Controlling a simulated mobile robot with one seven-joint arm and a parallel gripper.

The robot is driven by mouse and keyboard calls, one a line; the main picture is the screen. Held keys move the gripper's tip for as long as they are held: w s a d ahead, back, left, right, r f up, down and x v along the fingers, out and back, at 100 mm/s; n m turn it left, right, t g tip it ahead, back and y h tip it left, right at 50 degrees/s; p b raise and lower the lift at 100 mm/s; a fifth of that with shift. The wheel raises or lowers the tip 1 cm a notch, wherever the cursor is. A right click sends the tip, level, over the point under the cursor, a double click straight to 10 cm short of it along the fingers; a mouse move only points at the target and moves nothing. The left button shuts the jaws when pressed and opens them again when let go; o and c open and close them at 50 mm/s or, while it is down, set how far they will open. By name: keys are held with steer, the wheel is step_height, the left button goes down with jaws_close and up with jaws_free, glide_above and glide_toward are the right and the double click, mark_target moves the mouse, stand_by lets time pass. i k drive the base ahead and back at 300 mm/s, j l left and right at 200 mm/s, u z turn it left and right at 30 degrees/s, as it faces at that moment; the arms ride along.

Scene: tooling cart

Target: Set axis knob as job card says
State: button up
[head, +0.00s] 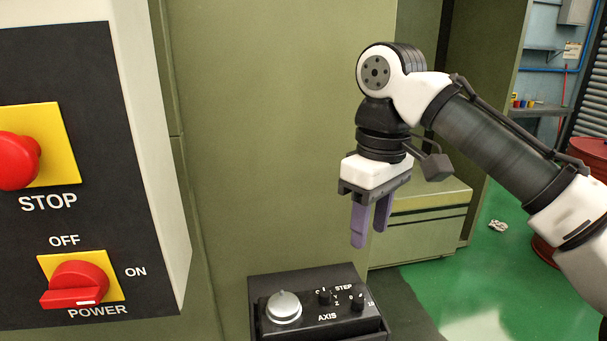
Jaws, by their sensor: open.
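A black pendant box (262,318) sits at the bottom centre of the head view, its lower part cut off by the frame. On its top are a large silver dial (284,307) and two small black knobs. The axis knob (324,297) is the left small one, above the word AXIS. Small letters surround it, but its pointing direction is too small to tell. My gripper (370,235) hangs above and slightly right of the box, purple fingers pointing down, open and empty, touching nothing. No job card is recognisable in view.
The step knob (358,304) is close to the right of the axis knob. A control panel (100,200) at left carries a red stop button (15,160) and a red power switch (77,283). A green cabinet wall (260,130) stands behind. Open floor and a red drum (592,165) are at right.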

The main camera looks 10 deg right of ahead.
mark_target(324, 298)
steer(key=k+j, duration=0.2)
steer(key=k, duration=0.3)
steer(key=k+j, duration=0.2)
steer(key=k, duration=0.25)
steer(key=k+j, duration=0.2)
steer(key=k, duration=0.3)
